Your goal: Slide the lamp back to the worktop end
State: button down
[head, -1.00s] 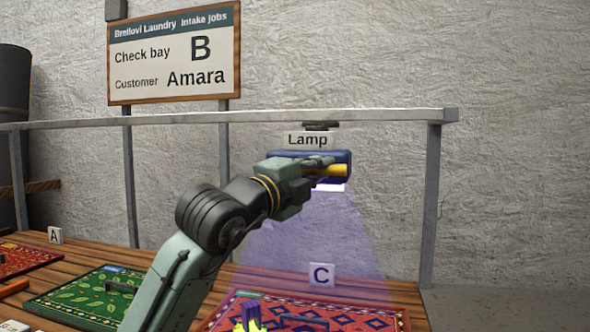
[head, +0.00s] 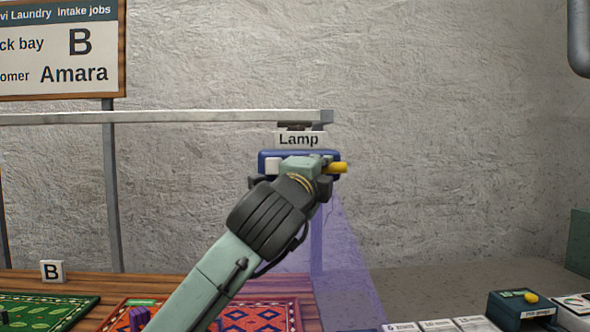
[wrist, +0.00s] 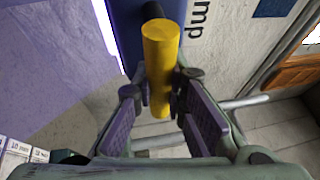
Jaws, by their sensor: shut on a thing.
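The dark blue lamp (head: 268,155) hangs under the rail (head: 150,117) by a dark carriage (head: 294,126), close to the rail's right end. Its tag (head: 299,140) reads "Lamp". A purple beam (head: 345,265) shines down from it, past the right side of the red rug. My gripper (head: 326,168) is at the lamp's yellow handle (head: 341,168). In the wrist view, my gripper's fingers (wrist: 160,92) are on either side of the yellow handle (wrist: 161,55), shut on it. My arm hides part of the lamp and the bay C tag.
A green rug (head: 50,312) and a red patterned rug (head: 262,314) lie on the wooden worktop (head: 75,284). A board (head: 60,50) names bay B and Amara. A dark green box (head: 520,310) and cards (head: 437,326) sit at lower right. The wall behind is bare.

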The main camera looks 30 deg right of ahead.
jog(key=shift+s+d, duration=0.1)
jog(key=shift+d, duration=0.15)
jog(key=c, duration=1.8)
grip_release()
jog(key=shift+d, duration=0.2)
jog(key=shift+o, duration=1)
jog(key=shift+a, duration=0.1)
jog(key=shift+a, duration=0.1)
jog(key=v, duration=1.2)
